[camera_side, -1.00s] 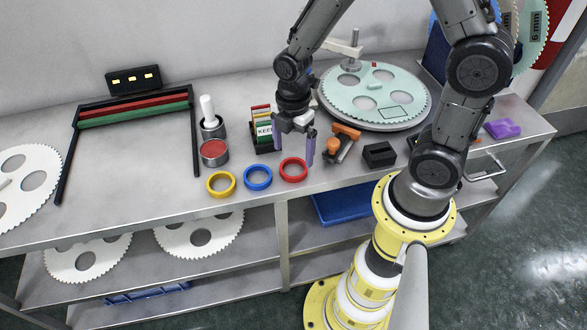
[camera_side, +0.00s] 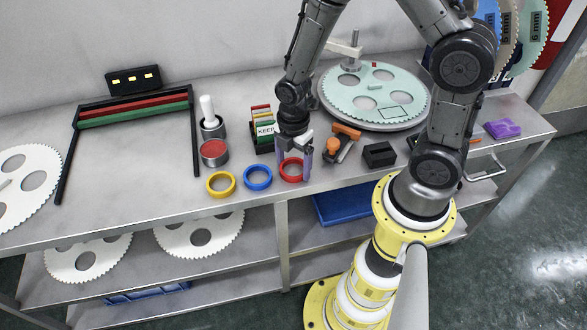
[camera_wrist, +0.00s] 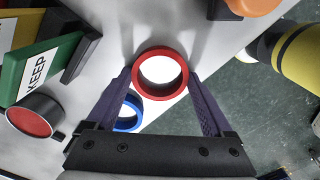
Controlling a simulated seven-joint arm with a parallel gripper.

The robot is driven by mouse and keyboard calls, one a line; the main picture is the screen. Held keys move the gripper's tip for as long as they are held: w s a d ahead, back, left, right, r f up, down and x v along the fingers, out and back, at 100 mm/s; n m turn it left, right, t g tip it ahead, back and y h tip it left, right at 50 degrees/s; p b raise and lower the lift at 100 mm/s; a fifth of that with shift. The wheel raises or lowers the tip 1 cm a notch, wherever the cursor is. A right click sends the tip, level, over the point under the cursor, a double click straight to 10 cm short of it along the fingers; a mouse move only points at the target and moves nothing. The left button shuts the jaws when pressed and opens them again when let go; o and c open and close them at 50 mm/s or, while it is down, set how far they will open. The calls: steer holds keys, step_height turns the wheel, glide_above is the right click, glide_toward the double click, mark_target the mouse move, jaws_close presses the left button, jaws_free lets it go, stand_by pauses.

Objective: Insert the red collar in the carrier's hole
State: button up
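The red collar (camera_side: 284,178) sits at the front of the bench, to the right of the blue ring. In the wrist view the red collar (camera_wrist: 160,95) lies between my two fingertips. My gripper (camera_side: 293,172) is down at the collar, pointing downward, with one finger on each side of it. In the wrist view my gripper (camera_wrist: 160,76) shows both tips right beside the collar's rim. I cannot tell whether they press on it. I cannot tell for sure which part is the carrier; a large toothed pale green disc (camera_side: 340,97) with round holes lies on a round plate at the back right.
A blue ring (camera_side: 258,187) and a yellow ring (camera_side: 221,194) stand left of the collar. Behind are a KEEP card holder (camera_side: 263,147) and a red-topped pot (camera_side: 214,163). An orange-handled tool (camera_side: 343,133) and a black block (camera_side: 379,160) lie to the right.

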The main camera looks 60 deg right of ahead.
steer(key=c, duration=0.3)
steer(key=shift+r, duration=0.1)
